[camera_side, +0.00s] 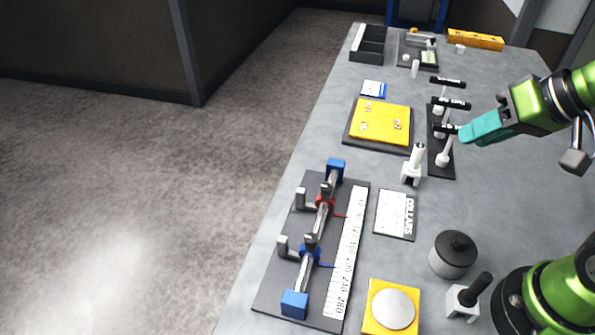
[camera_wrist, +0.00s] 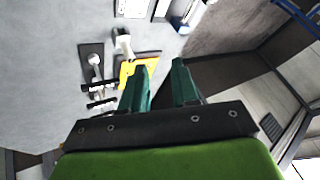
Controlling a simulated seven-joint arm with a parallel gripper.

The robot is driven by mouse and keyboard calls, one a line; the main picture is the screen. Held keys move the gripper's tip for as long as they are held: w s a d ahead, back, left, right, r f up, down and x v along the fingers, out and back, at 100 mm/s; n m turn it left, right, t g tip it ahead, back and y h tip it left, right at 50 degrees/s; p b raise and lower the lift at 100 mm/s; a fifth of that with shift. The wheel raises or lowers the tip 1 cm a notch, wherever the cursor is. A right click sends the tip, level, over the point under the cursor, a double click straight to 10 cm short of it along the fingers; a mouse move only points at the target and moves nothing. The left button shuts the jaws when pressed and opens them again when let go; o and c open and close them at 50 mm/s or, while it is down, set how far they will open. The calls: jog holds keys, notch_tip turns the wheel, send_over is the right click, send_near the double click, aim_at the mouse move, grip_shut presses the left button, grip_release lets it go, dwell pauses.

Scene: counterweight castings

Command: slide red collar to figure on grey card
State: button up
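The red collar (camera_side: 325,202) sits on a rail (camera_side: 318,222) between two blue end blocks on a dark plate, with a red pointer toward a white printed scale (camera_side: 347,256). A blue collar (camera_side: 309,253) is on the same rail, nearer the front. The grey card (camera_side: 396,214), headed "COLLARS", lies right of the scale; its figures are too small to read. My gripper (camera_side: 466,136) is raised near the black-handled levers, away from the rail. In the wrist view its teal fingers (camera_wrist: 160,72) stand apart with nothing between them.
A row of black-handled levers (camera_side: 440,150) stands beneath my gripper. A white upright clamp (camera_side: 412,168) stands between it and the rail. A yellow plate (camera_side: 381,122), a lidded grey pot (camera_side: 453,256) and a yellow block with a round disc (camera_side: 392,308) are around.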

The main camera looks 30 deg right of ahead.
jog(key=w+a+f+n+g, duration=0.15)
jog(key=w+a+g, duration=0.25)
jog(key=w+a, duration=0.45)
jog(key=m+g+h, duration=0.2)
jog(key=m+g, duration=0.1)
jog(key=m, duration=0.4)
send_over(301, 190)
notch_tip(301, 190, down, 3)
notch_tip(301, 190, down, 17)
jog(key=shift+r, duration=0.15)
grip_shut()
